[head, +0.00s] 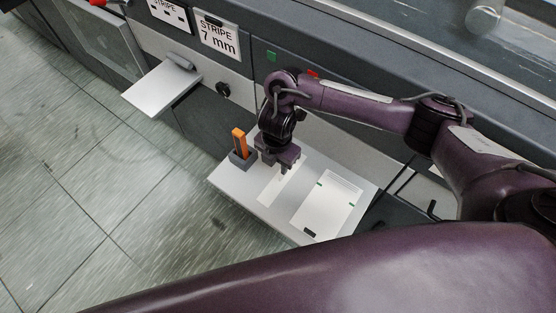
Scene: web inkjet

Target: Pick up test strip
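A long pale strip (270,191), apparently the test strip, lies flat on a light grey shelf (232,183). My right gripper (283,169) points down over the strip and hides part of it. Its fingertips are at or just above the strip; I cannot tell whether they touch it. The fingers are small and dark here, so I cannot make out a gap between them. My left gripper is not in view.
A white card with small green marks (327,204) lies right of the strip. An orange item (238,142) stands in a dark grey holder (241,160) at the shelf's left. Another small shelf (160,90) juts from the machine. Tiled floor lies open at left.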

